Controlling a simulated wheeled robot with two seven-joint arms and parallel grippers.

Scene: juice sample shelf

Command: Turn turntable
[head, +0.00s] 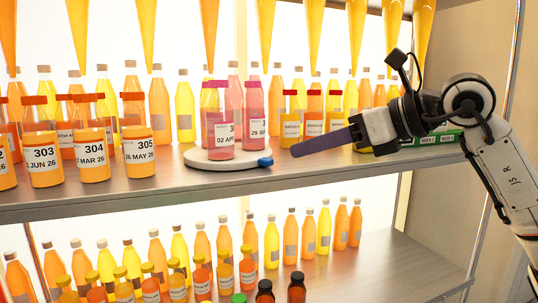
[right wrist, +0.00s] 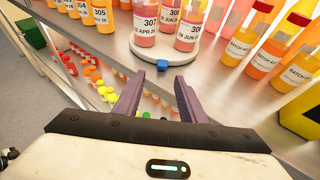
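The turntable (head: 205,160) is a low white disc on the upper shelf, with a blue tab (head: 265,162) at its right front edge. Pink bottles stand on it, including one dated 02 APR (head: 221,137) and one dated 29 JUN (head: 255,128). In the right wrist view the turntable (right wrist: 148,54) is at top centre, its blue tab (right wrist: 162,65) just beyond my fingertips. My right gripper (head: 296,150) has purple fingers, apart and empty in the right wrist view (right wrist: 158,84). It is right of the tab, apparently not touching it. My left gripper is not in view.
Orange bottles, including 305 (head: 139,149), stand left of the turntable. Orange cones hang above. The lower shelf (head: 360,273) holds more bottles. A green box (right wrist: 30,33) is at upper left in the wrist view.

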